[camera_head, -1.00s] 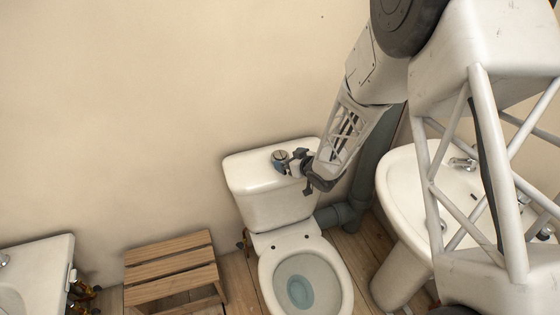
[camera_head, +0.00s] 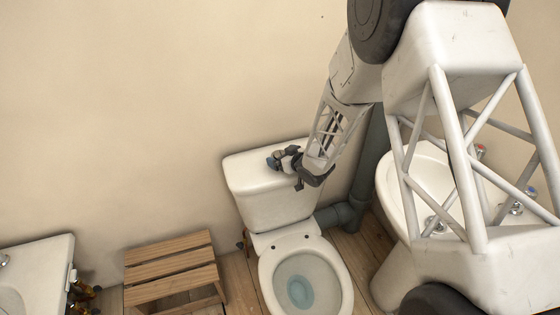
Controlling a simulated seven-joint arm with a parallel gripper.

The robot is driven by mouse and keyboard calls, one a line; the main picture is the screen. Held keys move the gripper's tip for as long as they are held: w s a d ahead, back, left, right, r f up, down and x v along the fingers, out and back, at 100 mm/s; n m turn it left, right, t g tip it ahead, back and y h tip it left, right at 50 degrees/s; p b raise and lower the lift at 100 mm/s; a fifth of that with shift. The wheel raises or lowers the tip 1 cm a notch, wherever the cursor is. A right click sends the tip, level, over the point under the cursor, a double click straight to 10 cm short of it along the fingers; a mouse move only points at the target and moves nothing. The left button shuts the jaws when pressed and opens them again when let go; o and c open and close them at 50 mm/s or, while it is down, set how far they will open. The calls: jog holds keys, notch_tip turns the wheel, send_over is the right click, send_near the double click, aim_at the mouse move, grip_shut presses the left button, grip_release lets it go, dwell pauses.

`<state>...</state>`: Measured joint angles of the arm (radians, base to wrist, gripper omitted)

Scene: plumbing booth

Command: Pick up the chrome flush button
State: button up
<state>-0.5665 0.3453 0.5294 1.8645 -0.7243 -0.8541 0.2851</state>
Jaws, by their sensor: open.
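The chrome flush button sits on top of the white toilet cistern (camera_head: 262,180). My gripper (camera_head: 277,160) is over the cistern lid right at the button, coming in from the right. Its jaws are open. The fingers and wrist cover most of the button, so I cannot tell how much of it lies between the fingers or whether they touch it. A small bluish patch shows at the finger end.
The toilet bowl (camera_head: 264,275) stands open in front of the cistern. A grey pipe (camera_head: 372,160) and a white washbasin (camera_head: 425,185) are to the right. A wooden slatted stool (camera_head: 168,262) and another white basin (camera_head: 40,262) are at left.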

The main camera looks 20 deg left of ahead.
jog(key=shift+w+a+f, duration=0.1)
jog(key=shift+a, duration=0.2)
dwell(0.4)
jog(key=c, duration=1.1)
